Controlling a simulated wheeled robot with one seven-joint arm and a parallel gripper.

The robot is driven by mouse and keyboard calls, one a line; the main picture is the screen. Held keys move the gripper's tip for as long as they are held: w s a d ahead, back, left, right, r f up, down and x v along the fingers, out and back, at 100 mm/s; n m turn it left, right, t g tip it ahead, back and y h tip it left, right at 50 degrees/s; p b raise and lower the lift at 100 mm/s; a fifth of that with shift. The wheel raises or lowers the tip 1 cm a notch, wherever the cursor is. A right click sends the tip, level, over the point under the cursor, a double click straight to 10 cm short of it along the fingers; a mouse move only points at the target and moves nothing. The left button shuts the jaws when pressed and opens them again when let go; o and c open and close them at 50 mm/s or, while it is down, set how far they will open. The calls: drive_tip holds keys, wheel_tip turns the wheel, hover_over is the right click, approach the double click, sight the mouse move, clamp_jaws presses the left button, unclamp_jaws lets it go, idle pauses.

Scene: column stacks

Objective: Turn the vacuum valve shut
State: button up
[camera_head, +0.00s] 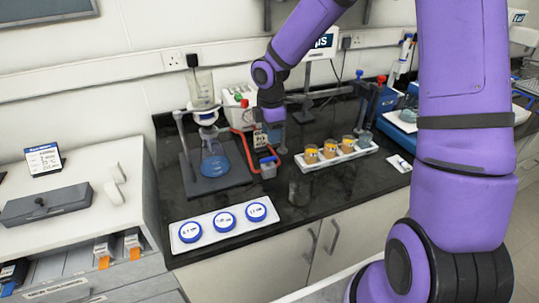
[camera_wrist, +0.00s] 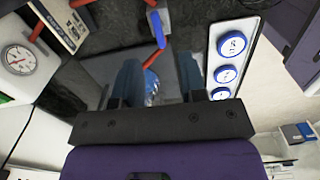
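The vacuum valve (camera_head: 268,168) is a small grey body with a blue lever, standing on the dark bench with red tubing at it. In the wrist view its blue lever (camera_wrist: 157,29) shows at the top, beyond the fingertips and apart from them. My gripper (camera_head: 270,138) hangs above and close to the valve, pointing down; in the wrist view its two bluish fingers (camera_wrist: 159,68) are spread with no object held between them. The vacuum pump (camera_head: 238,103), white with red tubing, stands behind; its round gauge (camera_wrist: 19,59) shows in the wrist view.
A flask with blue liquid (camera_head: 215,163) under a funnel stands on a stand left of the valve. A white tray (camera_head: 178,233) with three blue-lidded dishes lies in front. A rack of amber-filled beakers (camera_head: 330,153) is to the right. Dark bench between them is clear.

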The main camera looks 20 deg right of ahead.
sight(270, 158)
drive_tip(key=shift+w+a+f+n, duration=0.1)
drive_tip(key=shift+w+f+n, duration=0.05)
drive_tip(key=shift+f, duration=0.25)
drive_tip(key=shift+w+a+f+n, duration=0.1)
drive_tip(key=shift+f+n, duration=0.05)
drive_tip(key=shift+f, duration=3.85)
clamp_jaws()
